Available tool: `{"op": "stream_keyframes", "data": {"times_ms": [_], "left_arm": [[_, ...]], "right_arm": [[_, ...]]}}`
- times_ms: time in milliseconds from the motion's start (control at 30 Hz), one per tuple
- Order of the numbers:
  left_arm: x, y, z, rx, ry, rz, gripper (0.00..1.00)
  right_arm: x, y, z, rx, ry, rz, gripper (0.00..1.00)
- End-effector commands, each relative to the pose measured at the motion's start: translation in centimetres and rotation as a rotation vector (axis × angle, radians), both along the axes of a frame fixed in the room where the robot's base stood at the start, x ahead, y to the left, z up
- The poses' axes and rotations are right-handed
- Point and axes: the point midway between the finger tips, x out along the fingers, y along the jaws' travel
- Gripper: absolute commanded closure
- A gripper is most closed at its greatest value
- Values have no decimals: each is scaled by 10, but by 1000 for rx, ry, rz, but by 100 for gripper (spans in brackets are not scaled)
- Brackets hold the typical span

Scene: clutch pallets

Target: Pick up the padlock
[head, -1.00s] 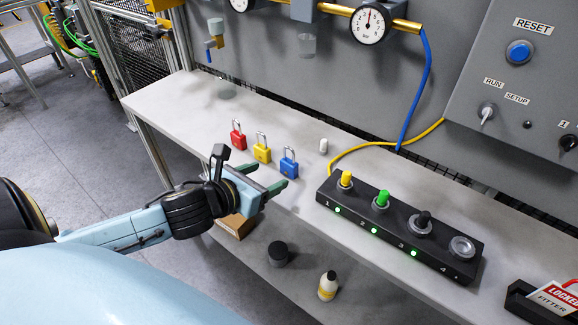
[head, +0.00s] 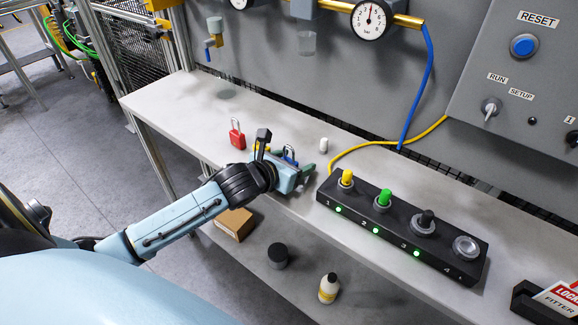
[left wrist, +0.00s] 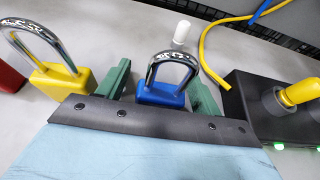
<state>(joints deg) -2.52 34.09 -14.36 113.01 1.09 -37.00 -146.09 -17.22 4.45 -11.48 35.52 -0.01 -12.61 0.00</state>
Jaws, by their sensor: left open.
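A red padlock (head: 237,134) stands upright on the grey bench, left of my left gripper. In the left wrist view, a yellow padlock (left wrist: 62,82) stands just outside the left finger, and a blue padlock (left wrist: 162,94) stands between the two green fingers. The head view shows the blue padlock's shackle (head: 290,154) beyond the gripper; the yellow one is mostly hidden there. My left gripper (head: 300,166) is open at bench level, its fingers on either side of the blue padlock. I cannot tell whether they touch it. My right gripper is not in view.
A small white cylinder (head: 323,145) stands behind the blue padlock. A black control box (head: 400,222) with buttons lies to the right, with a yellow cable (head: 385,143) behind it. A lower shelf holds a cardboard box (head: 234,224), a dark pot (head: 278,254) and a bottle (head: 328,287).

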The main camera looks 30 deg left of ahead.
Motion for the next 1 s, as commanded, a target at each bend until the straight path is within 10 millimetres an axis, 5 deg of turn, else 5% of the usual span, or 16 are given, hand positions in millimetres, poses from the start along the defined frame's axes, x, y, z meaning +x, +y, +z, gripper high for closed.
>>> {"op": "stream_keyframes", "data": {"times_ms": [200, 600, 833, 1000], "left_arm": [[0, 0, 0, 0, 1, 0, 36], [0, 0, 0, 0, 0, 0, 85], [0, 0, 3, 1, -1, 0, 85], [1, 0, 28, 4, -4, -2, 85]], "right_arm": [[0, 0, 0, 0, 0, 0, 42], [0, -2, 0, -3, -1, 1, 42], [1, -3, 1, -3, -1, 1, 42], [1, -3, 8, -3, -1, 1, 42]]}}
